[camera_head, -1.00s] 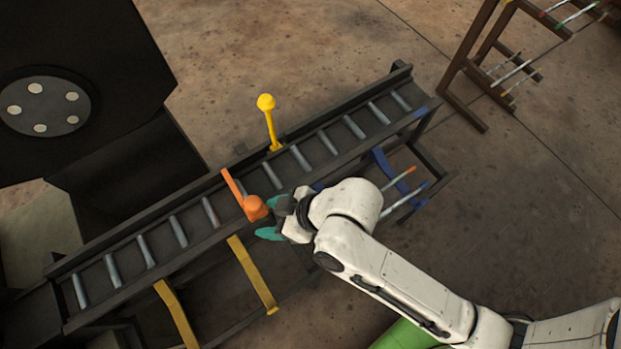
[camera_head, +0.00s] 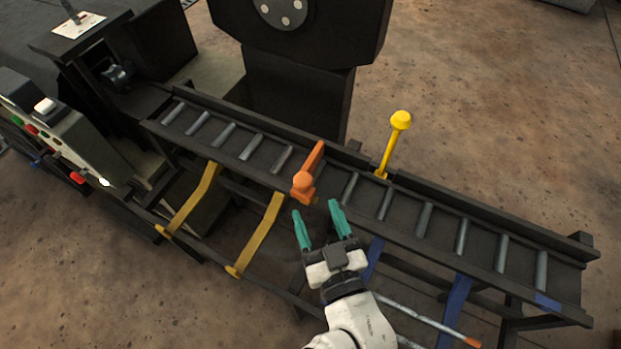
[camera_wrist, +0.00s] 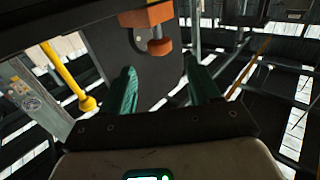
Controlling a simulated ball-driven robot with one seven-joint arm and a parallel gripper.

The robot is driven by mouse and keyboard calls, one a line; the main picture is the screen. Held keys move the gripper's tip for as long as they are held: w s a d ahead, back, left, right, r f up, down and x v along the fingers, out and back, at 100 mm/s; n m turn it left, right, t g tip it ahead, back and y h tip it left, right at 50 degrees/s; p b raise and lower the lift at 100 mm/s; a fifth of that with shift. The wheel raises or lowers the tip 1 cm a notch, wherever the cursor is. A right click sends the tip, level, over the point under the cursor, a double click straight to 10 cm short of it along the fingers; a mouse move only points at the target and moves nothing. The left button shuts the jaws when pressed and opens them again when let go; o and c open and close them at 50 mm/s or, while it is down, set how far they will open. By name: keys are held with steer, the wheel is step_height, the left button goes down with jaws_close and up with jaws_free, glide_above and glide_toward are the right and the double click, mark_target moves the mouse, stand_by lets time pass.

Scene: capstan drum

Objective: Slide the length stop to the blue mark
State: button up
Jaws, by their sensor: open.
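The orange length stop (camera_head: 305,186) sits across the dark roller conveyor, near its middle, with its knob at the front rail. In the wrist view the orange stop (camera_wrist: 160,46) shows ahead of the fingers. A blue mark (camera_head: 548,301) is on the front rail near the conveyor's right end. My gripper (camera_head: 319,208) has green fingers, spread open and empty, just in front of the knob and apart from it. In the wrist view the gripper (camera_wrist: 162,88) shows nothing between its fingers.
A yellow knobbed lever (camera_head: 390,145) stands up behind the conveyor, right of the stop. Yellow arms (camera_head: 262,235) and blue arms (camera_head: 455,308) hang off the front side. A control panel (camera_head: 62,150) is at left. The roller bed between stop and blue mark is clear.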

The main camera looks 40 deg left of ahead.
mark_target(306, 188)
steer(key=p+x, duration=0.2)
steer(key=x, duration=0.6)
steer(key=shift+w+a, duration=0.25)
steer(key=shift+a, duration=0.05)
jaws_close()
